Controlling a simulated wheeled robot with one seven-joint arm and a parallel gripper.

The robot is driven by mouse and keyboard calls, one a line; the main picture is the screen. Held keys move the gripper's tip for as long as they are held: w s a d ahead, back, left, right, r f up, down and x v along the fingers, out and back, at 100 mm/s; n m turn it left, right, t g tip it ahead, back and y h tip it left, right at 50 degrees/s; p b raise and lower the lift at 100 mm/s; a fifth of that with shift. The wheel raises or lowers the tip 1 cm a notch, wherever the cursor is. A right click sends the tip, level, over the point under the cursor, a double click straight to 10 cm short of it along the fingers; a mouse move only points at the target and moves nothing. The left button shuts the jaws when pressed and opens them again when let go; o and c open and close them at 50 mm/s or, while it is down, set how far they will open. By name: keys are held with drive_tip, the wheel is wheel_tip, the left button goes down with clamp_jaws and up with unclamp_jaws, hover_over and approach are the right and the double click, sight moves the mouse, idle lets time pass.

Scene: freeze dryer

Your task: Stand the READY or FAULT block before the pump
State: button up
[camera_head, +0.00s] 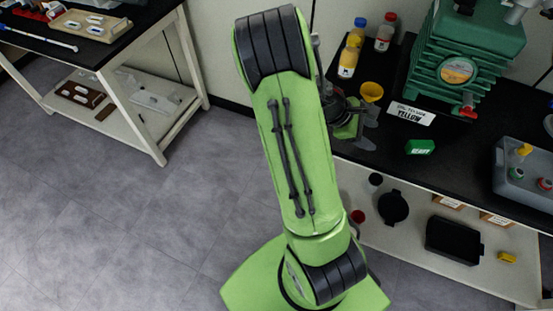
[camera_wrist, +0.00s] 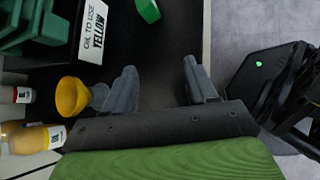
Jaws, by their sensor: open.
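A green block lettered READY (camera_head: 420,146) rests on the black bench top, in front of the green pump (camera_head: 484,78) and right of the sign. The block also shows at the top edge of the wrist view (camera_wrist: 148,10), partly cut off. The ribbed pump is at the upper left of the wrist view (camera_wrist: 40,25). My gripper (camera_wrist: 160,75) is open and empty over the bench, with bare black surface between its fingers. The block is apart from the fingers, beyond them. In the head view my arm partly hides the gripper. I see no block lettered FAULT.
A white sign reading "oil to use yellow" (camera_head: 411,114) stands before the pump. A yellow funnel (camera_head: 372,91) and several bottles (camera_head: 349,59) are near my gripper. A grey bin (camera_head: 522,188) is at right. A lower shelf (camera_head: 400,238) holds black containers and a small yellow item (camera_head: 507,257).

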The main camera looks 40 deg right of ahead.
drive_tip(key=w+a+r+m+t+y, duration=0.3)
drive_tip(key=a+r+t, duration=0.15)
drive_tip(key=a, duration=0.55)
drive_tip(key=w+a+r+m+t+y, duration=0.25)
drive_tip(key=a+r+t, duration=0.2)
drive_tip(key=a, duration=0.55)
drive_tip(key=s+a+r+t+y, duration=0.1)
drive_tip(key=s+a+r, duration=0.2)
drive_tip(key=a, duration=0.2)
drive_tip(key=s+a+r+m+t+y, duration=0.1)
drive_tip(key=s+a+r, duration=0.1)
drive_tip(key=s+a, duration=0.2)
drive_tip(key=a, duration=0.2)
drive_tip(key=shift+a+r+y, duration=0.3)
drive_tip(key=shift+r+y, duration=0.05)
drive_tip(key=shift+r, duration=0.05)
wheel_tip(320, 180, up, 10)
drive_tip(key=p, duration=1)
drive_tip(key=shift+r+m, duration=0.1)
drive_tip(key=shift+m, duration=0.15)
